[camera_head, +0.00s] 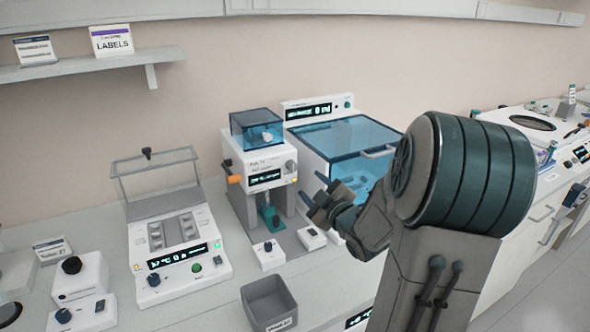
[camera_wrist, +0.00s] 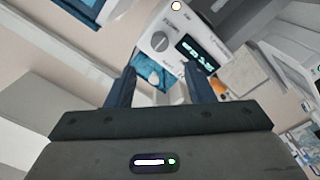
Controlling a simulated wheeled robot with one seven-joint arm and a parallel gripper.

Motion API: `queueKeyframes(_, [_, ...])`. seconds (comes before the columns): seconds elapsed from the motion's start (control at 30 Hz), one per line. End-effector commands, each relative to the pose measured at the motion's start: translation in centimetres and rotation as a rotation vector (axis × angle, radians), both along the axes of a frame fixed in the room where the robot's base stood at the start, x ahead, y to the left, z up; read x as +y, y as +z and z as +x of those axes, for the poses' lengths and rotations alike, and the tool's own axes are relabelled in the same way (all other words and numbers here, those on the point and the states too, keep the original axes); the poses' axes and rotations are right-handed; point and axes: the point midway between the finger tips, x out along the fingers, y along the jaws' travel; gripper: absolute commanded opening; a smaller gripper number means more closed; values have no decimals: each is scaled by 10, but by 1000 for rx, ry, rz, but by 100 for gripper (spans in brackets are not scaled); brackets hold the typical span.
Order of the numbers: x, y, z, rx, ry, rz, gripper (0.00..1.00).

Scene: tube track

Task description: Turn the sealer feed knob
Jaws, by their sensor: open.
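The sealer (camera_head: 262,160) is a white upright machine with a blue clear hopper on top and a lit display. A round grey knob (camera_head: 290,166) sits at the right of its front face; the wrist view also shows this grey knob (camera_wrist: 160,41) with a line across it. An orange knob (camera_head: 235,179) sticks out at its left side. I cannot read which one is labelled feed. My gripper (camera_head: 314,188) is open and empty, to the right of and slightly below the grey knob. In the wrist view its fingertips (camera_wrist: 160,68) are apart, with the grey knob just beyond the gap.
A larger blue-lidded machine (camera_head: 345,135) stands right behind my gripper. A knobbed white unit with an open clear cover (camera_head: 180,255) stands left. A grey bin (camera_head: 268,300) sits in front. Small boxes with knobs stand at the sealer's foot.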

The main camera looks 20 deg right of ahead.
Motion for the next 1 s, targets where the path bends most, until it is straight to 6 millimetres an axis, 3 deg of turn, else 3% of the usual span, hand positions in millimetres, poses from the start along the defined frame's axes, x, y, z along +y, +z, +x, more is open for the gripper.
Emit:
queueKeyframes(0.3, [2, 2, 58, -1, 1, 5, 48])
queueKeyframes(0.5, [3, 1, 85, 1, -1, 4, 48])
queueKeyframes(0.7, [3, 0, 98, 1, -1, 2, 48])
queueKeyframes(1.0, [3, 0, 100, 1, -2, 1, 48])
